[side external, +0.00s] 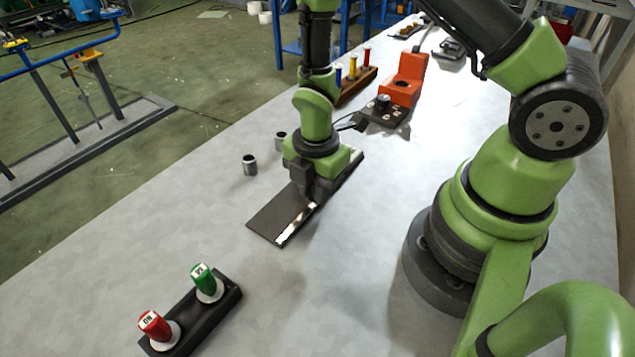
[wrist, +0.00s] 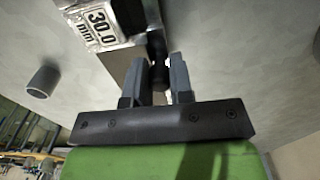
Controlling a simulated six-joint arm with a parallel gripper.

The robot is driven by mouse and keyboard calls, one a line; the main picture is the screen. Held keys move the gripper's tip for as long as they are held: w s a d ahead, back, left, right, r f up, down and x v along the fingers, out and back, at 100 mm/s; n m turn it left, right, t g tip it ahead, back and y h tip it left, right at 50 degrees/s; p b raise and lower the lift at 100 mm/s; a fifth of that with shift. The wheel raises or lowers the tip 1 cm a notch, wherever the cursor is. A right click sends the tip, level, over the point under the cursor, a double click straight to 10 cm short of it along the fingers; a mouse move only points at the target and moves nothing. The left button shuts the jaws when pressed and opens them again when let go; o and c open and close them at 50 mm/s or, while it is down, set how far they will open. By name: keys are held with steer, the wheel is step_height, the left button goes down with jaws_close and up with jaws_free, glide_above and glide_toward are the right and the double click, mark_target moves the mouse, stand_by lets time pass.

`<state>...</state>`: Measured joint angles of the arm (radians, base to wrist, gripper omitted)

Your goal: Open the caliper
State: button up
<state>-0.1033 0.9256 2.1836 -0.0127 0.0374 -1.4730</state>
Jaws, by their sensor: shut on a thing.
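The caliper (side external: 294,224) shows as a bright metal strip along a dark flat plate (side external: 270,213) on the grey table. In the wrist view, its label or display (wrist: 97,22) reads 30.0 mm, beside a metal bar. My gripper (side external: 309,193) points down over the caliper and hides its middle part in the side view. In the wrist view, my gripper's two fingers (wrist: 160,78) stand on either side of a small dark knob-like part (wrist: 158,73) of the caliper and are shut on it.
Two small metal cylinders (side external: 250,165) (side external: 281,141) stand left of the plate. A black base with a red button (side external: 155,325) and a green button (side external: 205,279) is at the front. An orange device (side external: 405,80) and a rack (side external: 357,86) are behind. Table between plate and buttons is clear.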

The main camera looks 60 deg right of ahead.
stand_by(0.4)
steer(key=shift+a, duration=1.3)
steer(key=o, duration=0.8)
stand_by(0.3)
step_height(320, 180, up, 7)
stand_by(0.8)
